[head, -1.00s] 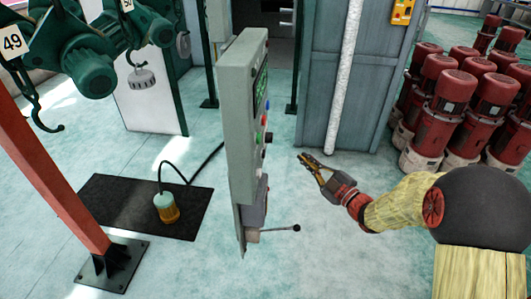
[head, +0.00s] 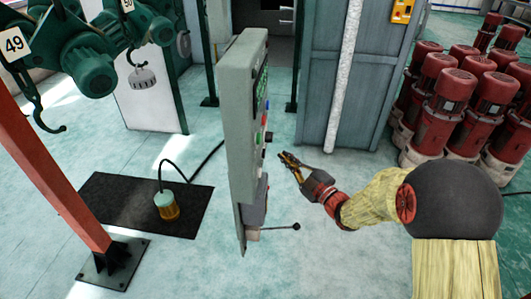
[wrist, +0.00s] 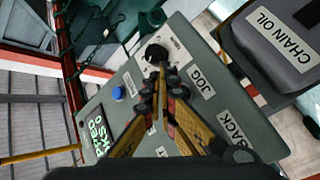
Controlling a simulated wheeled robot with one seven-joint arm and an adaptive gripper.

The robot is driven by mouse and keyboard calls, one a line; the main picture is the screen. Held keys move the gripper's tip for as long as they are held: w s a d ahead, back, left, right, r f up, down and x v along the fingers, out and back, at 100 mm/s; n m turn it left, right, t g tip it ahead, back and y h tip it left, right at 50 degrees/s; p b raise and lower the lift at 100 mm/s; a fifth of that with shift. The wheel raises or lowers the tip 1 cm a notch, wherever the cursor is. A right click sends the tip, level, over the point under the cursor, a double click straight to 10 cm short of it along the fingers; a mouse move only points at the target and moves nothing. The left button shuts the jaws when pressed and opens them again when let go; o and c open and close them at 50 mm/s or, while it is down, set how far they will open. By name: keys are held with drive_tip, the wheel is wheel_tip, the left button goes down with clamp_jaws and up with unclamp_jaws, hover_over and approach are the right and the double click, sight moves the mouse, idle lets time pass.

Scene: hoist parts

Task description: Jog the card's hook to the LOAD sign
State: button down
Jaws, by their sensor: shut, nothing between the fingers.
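My gripper (head: 287,157) is shut and empty, just right of the grey control panel (head: 240,120) in the head view. In the wrist view the fingertips (wrist: 158,78) point at the panel face, below a black knob (wrist: 156,53) in the picture. A JOG label (wrist: 201,82) and a BACK label (wrist: 231,126) are on that face. A blue button (wrist: 118,93) and a screen with green characters (wrist: 102,134) are there too. Contact cannot be told. Dark hooks hang from green hoists numbered 49 (head: 38,118) and 50 (head: 140,55). I see no LOAD sign or separate card.
A box marked CHAIN OIL (wrist: 275,40) is beside the panel. A lever with a black ball (head: 296,227) sticks out low from the panel. Red motors (head: 455,110) crowd the right. An orange post (head: 55,165) stands left.

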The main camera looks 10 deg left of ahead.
sight(264, 153)
drive_tip(key=shift+a+b, duration=0.55)
drive_tip(key=shift+a, duration=0.85)
idle(0.4)
drive_tip(key=shift+a+b, duration=0.4)
